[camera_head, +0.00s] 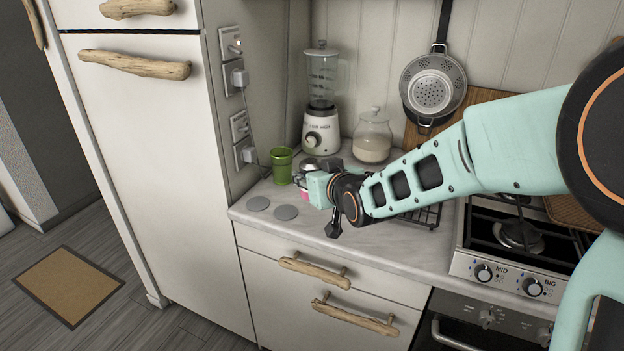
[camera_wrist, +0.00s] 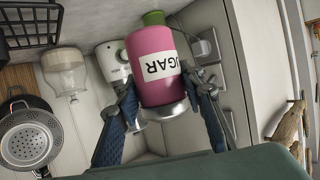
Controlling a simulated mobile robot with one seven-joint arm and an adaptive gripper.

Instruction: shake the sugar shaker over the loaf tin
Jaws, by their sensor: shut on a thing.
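The pink sugar shaker (camera_wrist: 153,62) has a white label reading "UGAR" and a silver cap. It stands between the two blue fingers of my gripper (camera_wrist: 165,88), which is shut on it. The wrist view is upside down, so the cap end at its bottom points up and the shaker is about upright. In the head view the shaker (camera_head: 304,195) shows only partly, pink and silver, at my gripper (camera_head: 309,184) over the left of the counter. I cannot tell whether its base touches the counter. I see no loaf tin in either view.
A green cup (camera_head: 282,165) stands close behind my gripper, with a blender (camera_head: 321,130) and glass jar (camera_head: 372,140) farther back. Two grey discs (camera_head: 258,203) lie at front left. A wire rack (camera_head: 428,216) and the stove (camera_head: 518,240) are to the right.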

